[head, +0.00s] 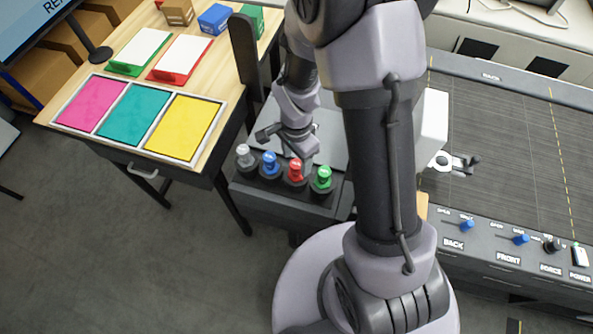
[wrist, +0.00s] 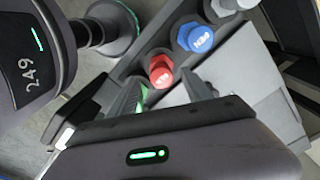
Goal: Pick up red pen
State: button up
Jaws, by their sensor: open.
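The red pen (head: 296,170) stands upright in a dark holder on a small stand, between the blue pen (head: 269,163) and the green pen (head: 322,178). A grey pen (head: 244,155) stands at the left end of the row. In the wrist view my gripper (wrist: 164,88) is open and empty, with the red pen's cap (wrist: 161,72) ahead between the finger directions. The blue pen (wrist: 197,39) is beside it. The green pen (wrist: 144,98) is mostly hidden behind the left finger.
A wooden table (head: 215,158) at left holds a tray with pink, teal and yellow areas, plus green and red trays with white tops. A dark machine bed (head: 500,130) with a control panel (head: 510,240) lies at right. Neighbouring pens stand close to the red one.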

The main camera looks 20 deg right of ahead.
aim_at(296, 163)
notch_tip(296, 163, down, 4)
jog(key=shift+w+f, duration=0.15)
jog(key=shift+f, duration=0.05)
jog(key=shift+r, duration=0.1)
grip_shut()
